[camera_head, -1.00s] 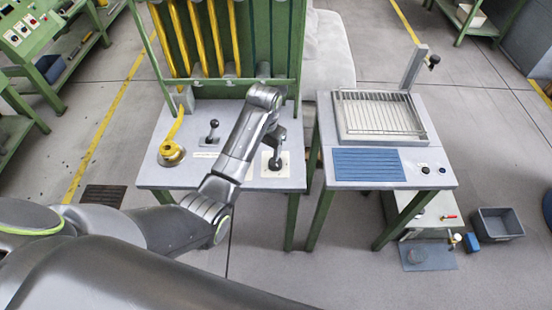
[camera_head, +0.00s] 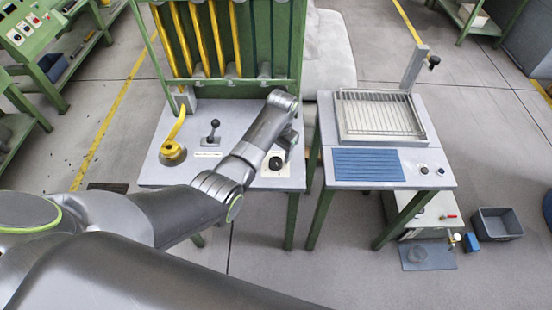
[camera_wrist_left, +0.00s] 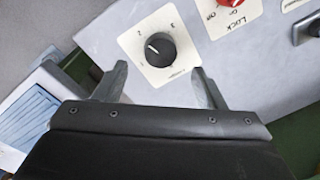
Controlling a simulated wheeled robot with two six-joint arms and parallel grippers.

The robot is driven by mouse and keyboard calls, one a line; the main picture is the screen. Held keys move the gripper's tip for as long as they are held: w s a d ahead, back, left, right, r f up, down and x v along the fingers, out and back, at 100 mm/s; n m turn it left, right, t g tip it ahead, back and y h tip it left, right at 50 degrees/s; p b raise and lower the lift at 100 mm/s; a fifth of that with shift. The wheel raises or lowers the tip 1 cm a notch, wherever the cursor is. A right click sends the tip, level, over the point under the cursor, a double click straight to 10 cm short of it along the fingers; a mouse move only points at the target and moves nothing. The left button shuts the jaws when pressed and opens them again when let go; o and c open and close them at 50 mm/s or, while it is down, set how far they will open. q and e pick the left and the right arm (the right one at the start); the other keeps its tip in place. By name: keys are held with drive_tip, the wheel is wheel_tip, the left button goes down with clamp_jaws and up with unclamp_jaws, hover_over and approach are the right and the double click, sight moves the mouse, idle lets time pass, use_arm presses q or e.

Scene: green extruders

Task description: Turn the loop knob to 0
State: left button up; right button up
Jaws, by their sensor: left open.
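A round black knob (camera_wrist_left: 160,50) with a white pointer line sits on a square white plate with digits, of which 2 and 3 can be read, in the left wrist view. The pointer is turned toward the upper left of that picture. In the head view the knob (camera_head: 276,163) is at the front right of the grey table (camera_head: 230,177). My left gripper (camera_wrist_left: 160,70) is open. Its fingers point toward the plate, one on each side of the knob's lower part in the picture, apart from it. In the head view the gripper (camera_head: 286,142) is just behind the knob.
A red knob (camera_wrist_left: 230,2) marked LOCK is beside the plate in the wrist view. A black-balled lever (camera_head: 213,131) and a yellow handle (camera_head: 175,140) stand left on the table. A second table (camera_head: 440,172) with a wire rack is to the right.

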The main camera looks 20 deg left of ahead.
sight(276, 162)
use_arm(q)
drive_tip(key=shift+w+a+f+b, duration=0.1)
drive_tip(key=shift+f+b, duration=0.1)
drive_tip(key=shift+f, duration=1.35)
drive_tip(key=shift+a+f+b, duration=0.1)
drive_tip(key=shift+f+b, duration=0.1)
drive_tip(key=shift+f, duration=1.3)
drive_tip(key=c, duration=1)
